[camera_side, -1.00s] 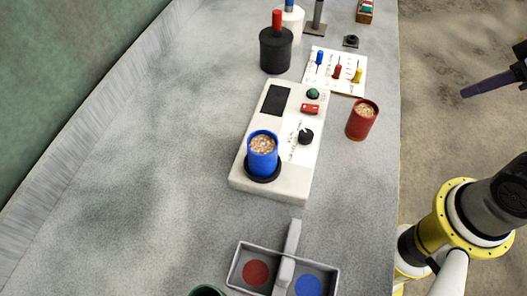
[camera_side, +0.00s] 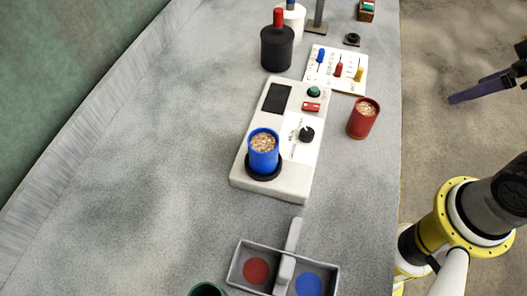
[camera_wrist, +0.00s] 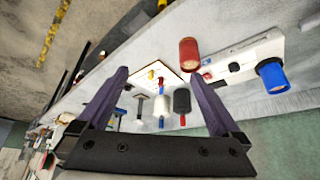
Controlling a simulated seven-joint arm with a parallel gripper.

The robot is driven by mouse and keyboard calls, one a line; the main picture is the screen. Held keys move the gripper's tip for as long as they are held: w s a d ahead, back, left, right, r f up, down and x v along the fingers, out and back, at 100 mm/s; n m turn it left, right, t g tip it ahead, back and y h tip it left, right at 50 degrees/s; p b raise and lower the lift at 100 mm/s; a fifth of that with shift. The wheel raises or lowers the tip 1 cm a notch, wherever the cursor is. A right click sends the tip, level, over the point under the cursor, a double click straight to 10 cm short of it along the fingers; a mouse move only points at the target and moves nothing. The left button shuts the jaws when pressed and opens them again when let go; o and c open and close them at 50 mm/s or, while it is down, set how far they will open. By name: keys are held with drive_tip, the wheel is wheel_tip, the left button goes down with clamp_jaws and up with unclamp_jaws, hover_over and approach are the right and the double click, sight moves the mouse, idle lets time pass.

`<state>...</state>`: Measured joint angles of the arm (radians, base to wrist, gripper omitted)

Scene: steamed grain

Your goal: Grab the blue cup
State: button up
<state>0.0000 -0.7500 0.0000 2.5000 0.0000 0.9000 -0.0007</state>
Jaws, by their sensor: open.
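The blue cup (camera_side: 263,152) is filled with tan grain and stands upright on a round black pad at the near end of a white device (camera_side: 270,188). It also shows at the right in the wrist view (camera_wrist: 273,77), where the picture is turned over. My gripper (camera_wrist: 165,95) is open and empty, its two purple fingers wide apart. In the side view only part of my gripper (camera_side: 480,90) shows at the right edge, beyond the counter's edge and well away from the blue cup.
A red cup (camera_side: 363,119) with grain stands right of the device. A grey two-part tray (camera_side: 283,267) with a red and a blue disc lies in front. A black bottle (camera_side: 276,50) and a board with coloured pegs (camera_side: 346,80) stand behind. The counter's left side is clear.

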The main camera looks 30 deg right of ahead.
drive_tip(key=w+a+r+n+g, duration=0.1)
drive_tip(key=w+a+r+n, duration=0.2)
drive_tip(key=w+r+n, duration=0.4)
drive_tip(key=n+g, duration=0.5)
drive_tip(key=n, duration=0.7)
hover_over(263, 148)
drive_tip(key=s, duration=0.2)
wheel_tip(263, 148, down, 6)
drive_tip(key=f, duration=0.7)
drive_tip(key=shift+s+a+f, duration=0.2)
drive_tip(key=shift+a+f, duration=0.05)
drive_tip(key=shift+a, duration=0.1)
drive_tip(key=shift+w+a+f, duration=0.1)
drive_tip(key=shift+a+f, duration=0.05)
drive_tip(key=shift+f, duration=1.3)
drive_tip(key=shift+a+f, duration=0.1)
drive_tip(key=shift+f, duration=1.3)
